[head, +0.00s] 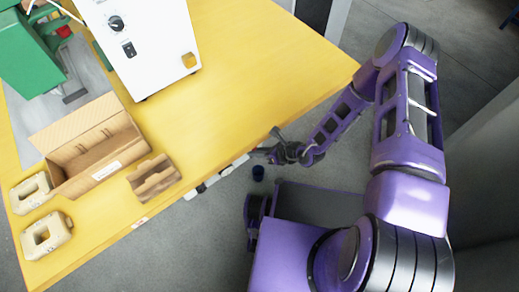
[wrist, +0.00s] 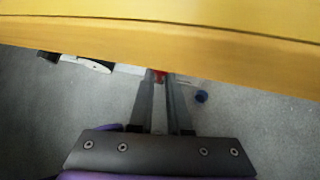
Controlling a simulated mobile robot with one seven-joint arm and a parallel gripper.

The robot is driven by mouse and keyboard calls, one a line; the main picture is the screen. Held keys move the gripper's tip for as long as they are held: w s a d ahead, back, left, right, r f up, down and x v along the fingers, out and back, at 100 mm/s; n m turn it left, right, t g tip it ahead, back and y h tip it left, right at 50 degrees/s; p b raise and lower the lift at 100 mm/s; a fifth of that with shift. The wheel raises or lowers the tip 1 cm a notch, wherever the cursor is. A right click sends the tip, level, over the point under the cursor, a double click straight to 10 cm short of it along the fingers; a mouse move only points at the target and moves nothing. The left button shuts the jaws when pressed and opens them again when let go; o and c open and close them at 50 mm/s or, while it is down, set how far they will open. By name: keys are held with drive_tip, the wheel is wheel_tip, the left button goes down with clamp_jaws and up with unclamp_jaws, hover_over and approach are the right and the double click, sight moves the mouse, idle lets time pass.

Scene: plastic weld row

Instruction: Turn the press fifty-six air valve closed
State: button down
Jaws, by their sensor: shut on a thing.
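The valve body is mostly hidden by the fingers and the table edge, so I cannot tell the handle's angle clearly. In the head view my gripper (head: 270,152) is at the table's edge, and the valve cannot be made out there.
The yellow table (head: 245,75) overhangs the valve. On it are a white machine housing (head: 150,40), a green machine (head: 28,60), an open cardboard box (head: 90,150), a small brown tray (head: 153,178) and two beige parts (head: 46,235). A blue cup-like thing (head: 258,172) is below the edge.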

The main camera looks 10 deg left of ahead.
drive_tip(key=shift+s+a+r+n+t+h, duration=0.3)
drive_tip(key=shift+a+n+t+h, duration=0.25)
drive_tip(key=shift+t+h, duration=0.2)
drive_tip(key=shift+w, duration=0.1)
drive_tip(key=c, duration=0.9)
unclamp_jaws()
drive_tip(key=shift+o, duration=0.2)
drive_tip(key=shift+f, duration=0.1)
drive_tip(key=shift+d, duration=0.1)
drive_tip(key=v, duration=1.2)
drive_tip(key=shift+s, duration=0.2)
